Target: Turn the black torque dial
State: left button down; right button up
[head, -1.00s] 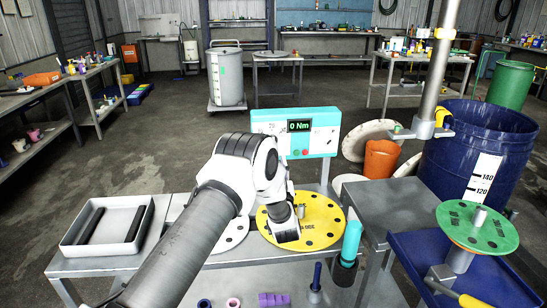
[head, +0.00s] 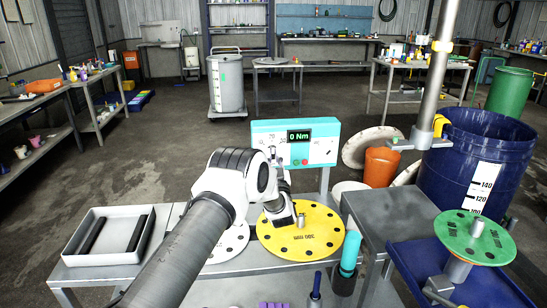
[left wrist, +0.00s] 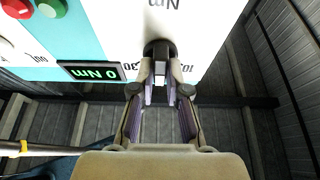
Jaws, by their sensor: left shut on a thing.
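The black torque dial (left wrist: 158,47) is on the white and teal control panel (left wrist: 118,30), which shows upside down in the left wrist view. My left gripper (left wrist: 159,72) has its fingers on either side of the dial and is shut on it. In the head view the panel (head: 322,151) stands behind the table, and my left wrist hides most of the dial and the fingers. The green display (head: 299,136) reads 0 Nm. My right gripper is not in view.
A yellow disc (head: 325,232) with holes lies on the table below the panel. A white tray (head: 75,250) with black bars is at left. A blue drum (head: 455,150) and a green disc (head: 455,239) stand at right.

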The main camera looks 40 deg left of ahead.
pick_arm(q)
jog(key=shift+f+n+g+y+b, duration=0.25)
jog(key=shift+n+b, duration=0.25)
jog(key=shift+b, duration=0.25)
jog(key=n+g+y+b, duration=0.1)
jog(key=n+g+b, duration=0.1)
jog(key=n+b, duration=0.2)
jog(key=n+g+y+b, duration=0.1)
jog(key=n+b, duration=0.3)
jog(key=b, duration=0.1)
jog(key=shift+d+n+g, duration=0.1)
jog(key=shift+n+g, duration=0.25)
jog(key=shift+n, duration=0.05)
jog(key=shift+w+r+n+g+b, duration=0.15)
jog(key=shift+n+g+b, duration=0.5)
jog(key=shift+n, duration=0.4)
jog(key=shift+s+r+n+g+b, duration=0.1)
jog(key=shift+n+g+b, duration=0.35)
jog(key=shift+n+b, duration=0.5)
jog(key=c, duration=1.2)
grip_release()
jog(key=shift+o, duration=0.2)
